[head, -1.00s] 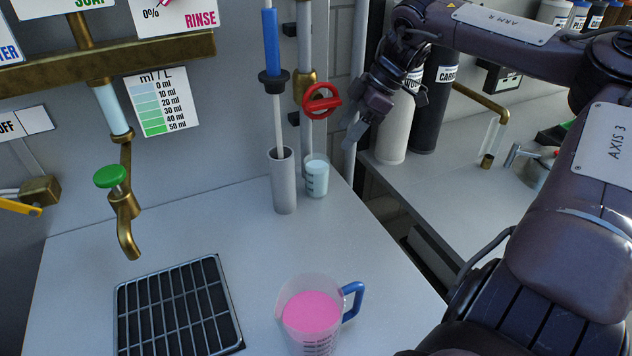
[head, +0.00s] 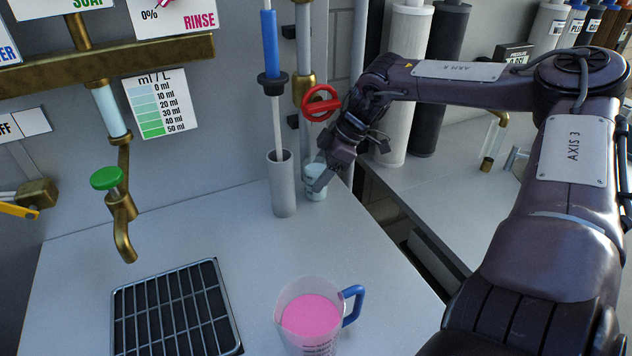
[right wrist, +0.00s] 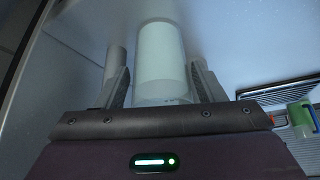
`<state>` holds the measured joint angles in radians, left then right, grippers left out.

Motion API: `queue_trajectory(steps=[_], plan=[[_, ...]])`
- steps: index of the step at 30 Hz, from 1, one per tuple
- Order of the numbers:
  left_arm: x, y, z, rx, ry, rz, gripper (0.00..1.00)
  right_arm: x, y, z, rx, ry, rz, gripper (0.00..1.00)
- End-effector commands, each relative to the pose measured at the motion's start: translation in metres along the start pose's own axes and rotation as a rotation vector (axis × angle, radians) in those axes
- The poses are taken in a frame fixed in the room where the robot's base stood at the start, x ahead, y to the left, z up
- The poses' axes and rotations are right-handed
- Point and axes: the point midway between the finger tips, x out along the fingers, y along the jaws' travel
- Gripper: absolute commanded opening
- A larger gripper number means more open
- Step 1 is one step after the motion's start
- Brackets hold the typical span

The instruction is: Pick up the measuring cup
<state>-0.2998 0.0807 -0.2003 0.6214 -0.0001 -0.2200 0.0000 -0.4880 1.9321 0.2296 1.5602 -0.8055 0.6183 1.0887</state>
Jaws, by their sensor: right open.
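A small clear measuring cup with pale liquid (head: 315,192) stands upright at the back of the white counter, beside a grey tube holder. My right gripper (head: 326,174) is at this cup and partly covers it. In the right wrist view, the pale cup (right wrist: 160,58) sits between the two open fingers. I cannot tell whether either finger touches it. A larger clear jug with pink liquid and a blue handle (head: 310,316) stands at the counter's front, away from the gripper. My left gripper is not in view.
The grey tube holder (head: 283,186) with a blue-handled rod stands immediately left of the small cup. A red valve wheel (head: 321,103) is just above the gripper. A brass tap (head: 122,222) and drain grate (head: 175,308) are at left. The middle counter is clear.

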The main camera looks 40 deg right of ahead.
Motion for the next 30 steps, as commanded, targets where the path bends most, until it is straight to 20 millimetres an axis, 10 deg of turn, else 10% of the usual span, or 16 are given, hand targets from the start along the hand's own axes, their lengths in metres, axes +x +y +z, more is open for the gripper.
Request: queue_trajectory(steps=[8, 20, 30], plan=[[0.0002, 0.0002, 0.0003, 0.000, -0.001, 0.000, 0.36, 0.0032, 0.0001, -0.0007, 0.000, 0.001, 0.001, 0.62], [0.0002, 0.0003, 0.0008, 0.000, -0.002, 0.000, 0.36, 0.0027, 0.0004, -0.0010, -0.001, 0.002, 0.001, 0.19], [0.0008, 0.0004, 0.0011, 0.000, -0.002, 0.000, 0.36, 0.0012, 0.0005, -0.0019, -0.001, 0.002, 0.002, 0.19]])
